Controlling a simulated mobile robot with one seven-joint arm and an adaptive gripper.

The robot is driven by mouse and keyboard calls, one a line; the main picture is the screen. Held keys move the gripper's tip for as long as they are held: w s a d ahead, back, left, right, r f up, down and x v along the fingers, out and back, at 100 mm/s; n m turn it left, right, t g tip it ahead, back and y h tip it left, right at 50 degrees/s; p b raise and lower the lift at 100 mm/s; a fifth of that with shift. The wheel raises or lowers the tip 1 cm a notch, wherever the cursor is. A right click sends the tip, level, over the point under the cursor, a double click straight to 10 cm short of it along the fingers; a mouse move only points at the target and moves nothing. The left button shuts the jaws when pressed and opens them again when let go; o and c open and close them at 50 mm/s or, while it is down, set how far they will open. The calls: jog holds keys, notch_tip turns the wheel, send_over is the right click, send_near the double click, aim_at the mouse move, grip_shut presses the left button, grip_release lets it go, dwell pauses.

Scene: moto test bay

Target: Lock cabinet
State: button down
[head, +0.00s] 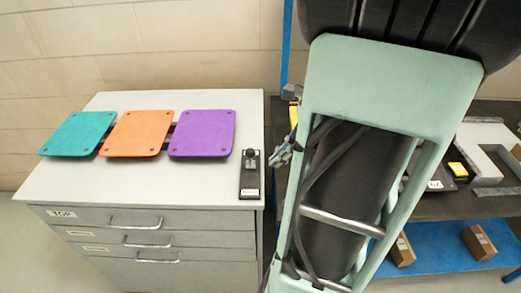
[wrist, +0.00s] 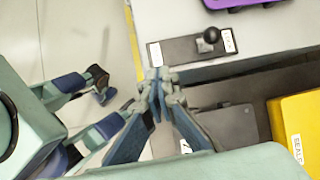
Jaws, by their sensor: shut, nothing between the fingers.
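The grey cabinet (head: 150,187) has a front with several handled drawers, which look shut; the top one carries a label reading TOP. A black lever plate (head: 249,183) lies on the right of the cabinet's top, with a round black knob (head: 250,153) at its far end. In the wrist view the plate (wrist: 180,50) has a white label at each end, too small to read, and the knob (wrist: 210,36) is near the right label. My gripper (wrist: 158,78) is shut and empty, beside the plate and apart from the knob. In the head view my gripper (head: 281,154) is right of the cabinet.
Teal (head: 80,133), orange (head: 137,133) and purple (head: 203,133) pads lie on the cabinet top. A blue-framed workbench (head: 440,205) stands to the right, with a yellow box (wrist: 296,122) and grey parts. Small cartons (head: 479,242) sit on its blue lower shelf.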

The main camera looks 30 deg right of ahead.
jog(key=d+r+m+t+h, duration=0.1)
jog(key=d+r+m+t, duration=0.15)
jog(key=d+m, duration=0.35)
jog(key=m+b, duration=0.1)
send_near(250, 157)
notch_tip(250, 157, down, 4)
jog(key=s+d, duration=0.1)
jog(key=shift+w+a+f, duration=0.2)
jog(key=shift+w, duration=0.45)
jog(key=shift+w+a+f, duration=0.2)
jog(key=shift+w+f, duration=0.05)
jog(key=shift+w, duration=0.45)
jog(key=shift+w+a+f, duration=0.2)
jog(key=shift+w, duration=0.45)
jog(key=shift+w, duration=0.1)
jog(key=shift+w+d+t, duration=0.25)
jog(key=shift+w, duration=0.5)
jog(key=shift+r+p, duration=0.1)
jog(key=shift+p, duration=0.2)
